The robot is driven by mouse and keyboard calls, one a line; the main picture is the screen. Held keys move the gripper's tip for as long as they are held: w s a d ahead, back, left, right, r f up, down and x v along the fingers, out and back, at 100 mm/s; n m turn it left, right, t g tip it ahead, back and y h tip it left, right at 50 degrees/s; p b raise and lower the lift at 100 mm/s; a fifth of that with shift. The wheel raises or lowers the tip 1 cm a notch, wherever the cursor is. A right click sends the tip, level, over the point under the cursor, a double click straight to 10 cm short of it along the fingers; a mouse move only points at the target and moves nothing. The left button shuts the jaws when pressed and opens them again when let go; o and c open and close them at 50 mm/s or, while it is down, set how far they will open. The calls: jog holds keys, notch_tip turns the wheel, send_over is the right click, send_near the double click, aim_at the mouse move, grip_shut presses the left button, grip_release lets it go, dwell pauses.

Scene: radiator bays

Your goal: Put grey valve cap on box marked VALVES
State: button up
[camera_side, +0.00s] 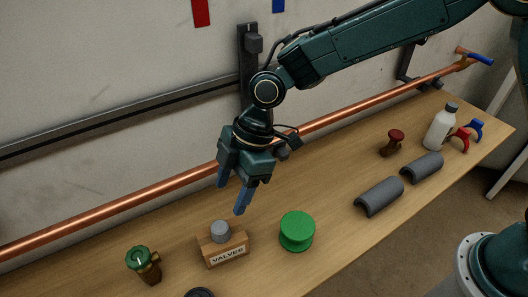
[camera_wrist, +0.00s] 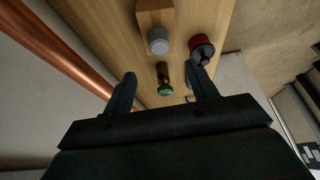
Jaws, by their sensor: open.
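The grey valve cap (camera_side: 220,231) sits on top of the wooden box marked VALVES (camera_side: 227,256), toward its back. In the wrist view the cap (camera_wrist: 158,41) shows against the box (camera_wrist: 154,17) near the top of the picture. My gripper (camera_side: 232,196) is open and empty, its blue fingers pointing down above the cap and box, apart from both. Its two fingers also show in the wrist view (camera_wrist: 162,76), with the cap beyond them.
A valve with a green handwheel (camera_side: 140,262) stands left of the box, and a green spool (camera_side: 297,231) right of it. A copper pipe (camera_side: 165,186) runs along the wall behind.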

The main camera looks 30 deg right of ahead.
jog(key=shift+v, duration=0.8)
jog(key=s+d+r+m+t+h, duration=0.1)
jog(key=s+d+r+m+t, duration=0.2)
jog(key=d+r, duration=0.5)
jog(key=s+d+r+m, duration=0.2)
jog(key=d+r+m, duration=0.3)
jog(key=d, duration=0.6)
jog(key=s+d+r+m+t+h, duration=0.1)
jog(key=s+d+m+t+h, duration=0.1)
jog(key=s+d+m, duration=0.8)
jog(key=s+d+h, duration=0.1)
jog(key=s+d, duration=0.3)
jog(key=s, duration=0.2)
jog(key=shift+d+r+t, duration=0.2)
jog(key=shift+r+t, duration=0.05)
jog(key=shift+t, duration=0.05)
